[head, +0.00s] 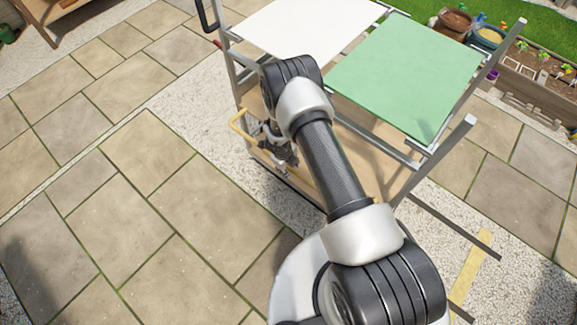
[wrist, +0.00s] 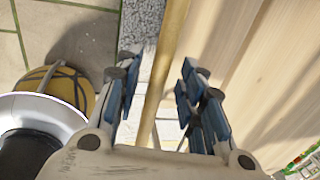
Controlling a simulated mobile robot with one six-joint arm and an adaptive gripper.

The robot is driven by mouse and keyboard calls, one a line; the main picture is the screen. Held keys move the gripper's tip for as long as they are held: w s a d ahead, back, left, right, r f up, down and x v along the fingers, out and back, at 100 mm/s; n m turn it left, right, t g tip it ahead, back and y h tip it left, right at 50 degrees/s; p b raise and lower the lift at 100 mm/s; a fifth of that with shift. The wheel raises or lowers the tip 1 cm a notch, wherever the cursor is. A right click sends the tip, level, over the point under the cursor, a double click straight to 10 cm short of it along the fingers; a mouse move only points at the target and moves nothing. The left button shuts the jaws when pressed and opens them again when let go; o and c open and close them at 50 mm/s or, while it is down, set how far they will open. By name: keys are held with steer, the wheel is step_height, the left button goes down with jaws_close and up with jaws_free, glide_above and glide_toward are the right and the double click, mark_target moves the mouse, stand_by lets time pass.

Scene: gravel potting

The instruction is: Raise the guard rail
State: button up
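The yellow guard rail (head: 239,124) is on the near side of a wheeled-looking cart frame, low down beside the wooden panel. Its bent left end shows in the head view, and my arm hides much of its middle. In the wrist view the rail (wrist: 167,62) runs as a yellow bar down between the finger pairs. My gripper (head: 284,157) is at the rail, below the cart's top. In the wrist view my gripper (wrist: 160,98) is open, with blue-padded fingers on both sides of the bar. I see gaps beside the bar; contact cannot be told.
The cart carries a white panel (head: 305,25) and a green panel (head: 405,75) on top, with metal posts (head: 447,155) at its corners. Planter beds (head: 520,70) stand behind at right. The paving (head: 150,200) at left is clear.

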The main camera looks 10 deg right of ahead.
jaws_close()
stand_by(0.3)
stand_by(0.4)
